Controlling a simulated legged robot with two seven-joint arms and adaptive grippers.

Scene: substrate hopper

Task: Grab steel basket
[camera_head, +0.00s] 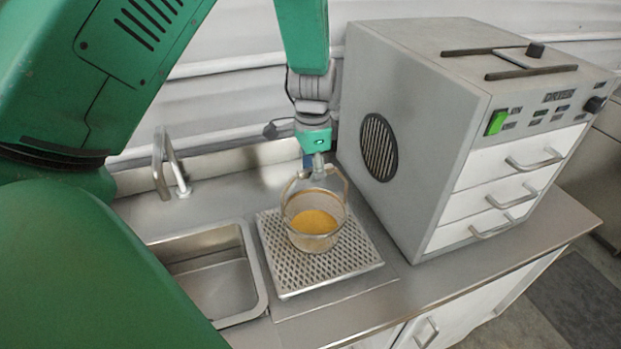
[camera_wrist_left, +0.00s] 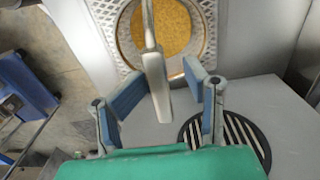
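The steel basket (camera_head: 322,246) is a round mesh basket with a raised handle. It stands upright on a perforated metal tray (camera_head: 281,277) and holds yellow-orange material. My left gripper (camera_head: 317,165) points down at the back of the basket, by its handle. In the left wrist view, the two blue-padded fingers of my left gripper (camera_wrist_left: 162,90) are spread apart. The basket's grey handle (camera_wrist_left: 155,80) lies between them, with visible gaps to the pads. The basket rim (camera_wrist_left: 127,50) shows beyond the fingers. My right gripper is not in view.
A grey dryer cabinet (camera_head: 415,150) with drawers and a green switch stands close on the right. A sink (camera_head: 215,285) and faucet (camera_head: 165,165) are on the left. The counter's front edge is below the tray. A wall runs behind.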

